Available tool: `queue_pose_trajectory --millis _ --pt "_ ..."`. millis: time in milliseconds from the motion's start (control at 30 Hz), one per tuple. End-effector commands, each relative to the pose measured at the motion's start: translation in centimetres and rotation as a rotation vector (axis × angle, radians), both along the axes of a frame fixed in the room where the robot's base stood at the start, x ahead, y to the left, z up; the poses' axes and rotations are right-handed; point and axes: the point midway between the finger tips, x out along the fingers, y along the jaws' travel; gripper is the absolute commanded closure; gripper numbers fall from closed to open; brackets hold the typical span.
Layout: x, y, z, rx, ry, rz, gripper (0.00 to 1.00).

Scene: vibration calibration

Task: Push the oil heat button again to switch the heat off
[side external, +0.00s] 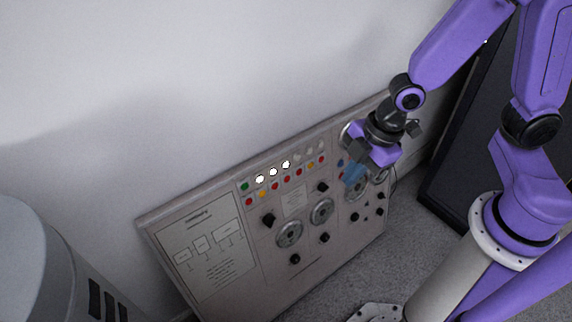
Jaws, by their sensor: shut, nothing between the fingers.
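The control panel (215,282) leans against the wall with two rows of small round buttons. In the upper row, one button is green (245,186), three are lit bright white (273,172), and the ones farther right are dull. The lower row has red and yellow buttons (275,187). I cannot read labels, so I cannot tell which is the oil heat button. My gripper (353,176) is shut and empty, with bluish fingers in front of the panel's right part. It hides part of a dial there. I cannot tell whether the fingertips touch the panel.
Round dials (289,234) and black knobs (268,220) stick out below the buttons. A dark cabinet (462,150) stands at the right. A grey rounded object (40,265) stands at the lower left. Bare carpet (400,250) lies in front of the panel.

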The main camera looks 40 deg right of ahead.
Motion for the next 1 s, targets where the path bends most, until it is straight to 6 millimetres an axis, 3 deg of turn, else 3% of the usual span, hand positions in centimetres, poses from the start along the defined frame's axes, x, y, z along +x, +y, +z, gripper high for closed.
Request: queue_pose_trajectory --millis 300,600,800,1000 --pt "5.8 1.0 -6.5 0.010 -0.178 0.190 1.00" --pt "10.2 -0.3 -12.5 -0.038 -0.376 0.361 1.00" --pt "11.9 -1.8 -15.7 -0.096 -0.492 0.460 1.00" --pt "12.7 -2.9 -17.3 -0.138 -0.561 0.516 1.00"
